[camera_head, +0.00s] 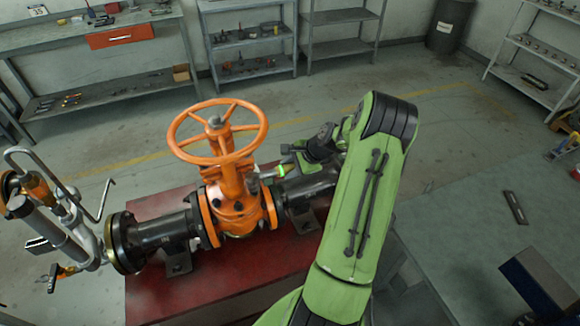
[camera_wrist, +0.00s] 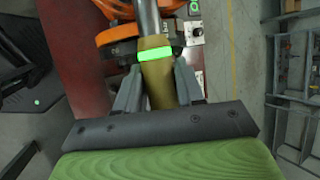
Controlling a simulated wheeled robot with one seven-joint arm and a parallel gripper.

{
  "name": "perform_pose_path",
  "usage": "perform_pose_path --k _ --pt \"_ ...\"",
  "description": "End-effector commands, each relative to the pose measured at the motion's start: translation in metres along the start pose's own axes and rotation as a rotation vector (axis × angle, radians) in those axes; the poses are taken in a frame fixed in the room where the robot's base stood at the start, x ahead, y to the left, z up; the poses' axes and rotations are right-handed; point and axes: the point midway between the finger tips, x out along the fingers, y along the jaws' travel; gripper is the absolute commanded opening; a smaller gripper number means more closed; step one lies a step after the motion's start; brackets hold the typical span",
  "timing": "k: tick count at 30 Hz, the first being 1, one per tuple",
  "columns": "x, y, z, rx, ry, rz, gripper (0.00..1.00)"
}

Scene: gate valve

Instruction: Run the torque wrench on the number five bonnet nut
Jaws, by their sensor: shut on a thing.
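The orange gate valve (camera_head: 236,205) stands upright with its handwheel (camera_head: 217,130) on top, and its body also shows at the top of the wrist view (camera_wrist: 118,32). My gripper (camera_wrist: 158,88) is shut on the tan handle of the torque wrench (camera_wrist: 155,72), which has a lit green band. The wrench's grey shaft runs away from me towards the valve. In the head view the wrench (camera_head: 267,175) reaches the bonnet area from the right, with my gripper (camera_head: 291,170) just right of the valve. The wrench's far end and the number five nut cannot be made out.
Black flanged pipes (camera_head: 165,231) run from the valve on a red base (camera_head: 200,290). A bent grey pipe assembly (camera_head: 80,230) stands at the left. A workbench (camera_head: 90,55) and shelves (camera_head: 250,45) line the back. The floor behind the valve is clear.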

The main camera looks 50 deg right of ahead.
Motion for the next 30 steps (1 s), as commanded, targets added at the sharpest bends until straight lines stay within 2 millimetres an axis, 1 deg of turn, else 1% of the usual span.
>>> perform_pose_path --k 16,30 --pt "0.018 0.009 -0.008 -0.003 -0.001 -0.004 0.0" --pt "0.018 0.009 -0.008 -0.004 -0.001 -0.004 0.0"
